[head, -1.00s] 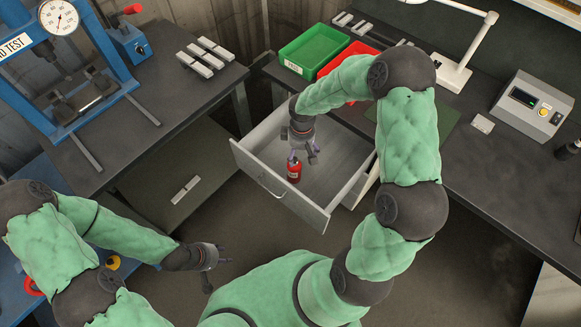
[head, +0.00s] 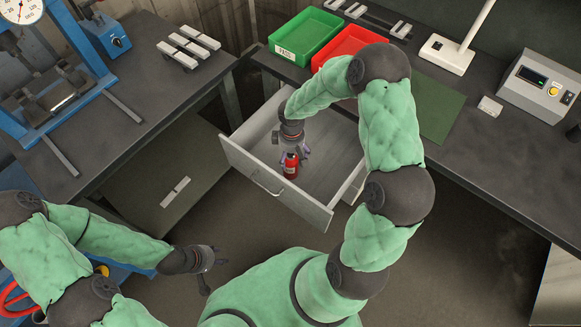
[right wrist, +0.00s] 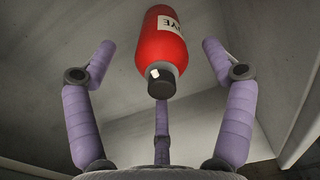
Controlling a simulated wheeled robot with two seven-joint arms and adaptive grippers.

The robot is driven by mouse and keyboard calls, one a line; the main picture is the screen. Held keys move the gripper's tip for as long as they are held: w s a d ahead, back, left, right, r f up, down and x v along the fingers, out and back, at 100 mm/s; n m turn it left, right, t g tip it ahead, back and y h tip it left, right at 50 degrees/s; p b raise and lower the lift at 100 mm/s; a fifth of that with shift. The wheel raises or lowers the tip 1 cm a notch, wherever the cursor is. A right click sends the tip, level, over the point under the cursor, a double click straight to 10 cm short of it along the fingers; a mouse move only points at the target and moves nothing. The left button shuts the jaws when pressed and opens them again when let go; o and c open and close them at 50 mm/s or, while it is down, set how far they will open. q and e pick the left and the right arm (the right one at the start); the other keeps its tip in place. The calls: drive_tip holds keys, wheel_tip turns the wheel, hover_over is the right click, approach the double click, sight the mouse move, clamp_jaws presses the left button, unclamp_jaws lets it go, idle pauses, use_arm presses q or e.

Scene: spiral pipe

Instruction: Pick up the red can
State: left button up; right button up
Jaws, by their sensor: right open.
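The red can (head: 290,167) stands in the open drawer (head: 322,190), near its front wall. In the right wrist view the can (right wrist: 163,42) shows a dark cap and a white label, between the spread fingers. My right gripper (head: 290,154) is inside the drawer, right at the can's top, with its fingers around the can. In the right wrist view the right gripper (right wrist: 160,60) is open, with gaps between the side fingers and the can. My left gripper (head: 212,263) hangs over the floor at lower left, away from the drawer, with fingers apart and nothing in them.
The drawer's walls stand close around my right gripper. A green bin (head: 305,37) and a red bin (head: 350,43) sit on the bench above the drawer. A lamp (head: 450,50) and a grey meter box (head: 538,85) stand further right. A blue press (head: 50,90) is at left.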

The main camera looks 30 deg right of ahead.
sight(290, 172)
wheel_tip(290, 172, down, 6)
drive_tip(key=b, duration=0.2)
drive_tip(key=shift+w+r+b, duration=0.15)
drive_tip(key=shift+b, duration=0.25)
drive_tip(key=shift+r, duration=0.1)
